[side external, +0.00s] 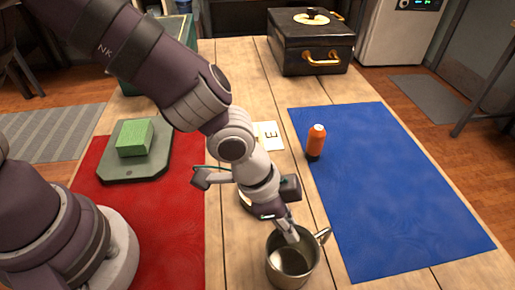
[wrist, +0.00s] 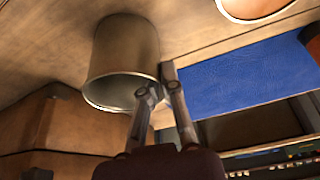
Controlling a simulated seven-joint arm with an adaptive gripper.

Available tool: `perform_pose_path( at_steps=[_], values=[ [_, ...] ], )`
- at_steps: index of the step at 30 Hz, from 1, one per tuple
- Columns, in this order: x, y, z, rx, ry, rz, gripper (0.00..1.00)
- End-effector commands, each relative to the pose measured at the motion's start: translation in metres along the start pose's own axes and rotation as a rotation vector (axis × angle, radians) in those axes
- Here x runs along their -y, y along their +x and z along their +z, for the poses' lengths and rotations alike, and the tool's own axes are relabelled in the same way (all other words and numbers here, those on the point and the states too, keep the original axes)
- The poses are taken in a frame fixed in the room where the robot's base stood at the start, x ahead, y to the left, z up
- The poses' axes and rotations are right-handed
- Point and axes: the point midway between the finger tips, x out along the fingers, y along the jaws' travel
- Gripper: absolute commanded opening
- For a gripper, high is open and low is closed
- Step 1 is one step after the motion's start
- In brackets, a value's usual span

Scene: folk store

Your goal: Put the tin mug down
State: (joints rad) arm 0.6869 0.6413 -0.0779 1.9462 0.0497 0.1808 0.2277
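The tin mug (side external: 292,262) is a grey metal cup at the bottom of the side view, with its mouth up and its handle (side external: 323,236) at the right. My gripper (side external: 291,234) reaches down to its rim. In the wrist view, the mug (wrist: 123,55) appears mouth-down in the picture. There my gripper's fingers (wrist: 160,86) stand close together at its rim, apparently one on each side of the wall. The mug's base is hard to see, so I cannot tell whether it touches the table.
The wooden table (side external: 238,70) has a red mat (side external: 180,215) at left and a blue mat (side external: 400,200) at right. An orange bottle (side external: 316,140), a card (side external: 268,136), a green block (side external: 135,137) on a grey board (side external: 105,165) and a black case (side external: 312,48) stand farther back.

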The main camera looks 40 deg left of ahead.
Motion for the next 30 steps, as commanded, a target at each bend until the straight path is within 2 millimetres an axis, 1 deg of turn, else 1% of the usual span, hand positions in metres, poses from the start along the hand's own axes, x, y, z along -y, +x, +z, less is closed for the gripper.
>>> perform_pose_path(
  at_steps=[5, 6, 12, 20, 23, 26, 30],
  values=[
    [0.000, 0.002, 0.001, 0.001, -0.001, 0.000, 0.00],
    [0.000, 0.002, 0.001, 0.002, -0.001, 0.000, 0.06],
    [0.000, 0.002, 0.001, 0.001, -0.001, 0.000, 0.32],
    [0.000, 0.002, 0.001, 0.001, -0.001, 0.000, 0.33],
    [0.000, -0.003, -0.001, -0.002, -0.001, -0.001, 0.33],
    [0.001, -0.017, -0.002, -0.004, -0.002, -0.002, 0.33],
    [0.001, -0.046, -0.002, -0.006, -0.002, -0.003, 0.33]
  ],
)
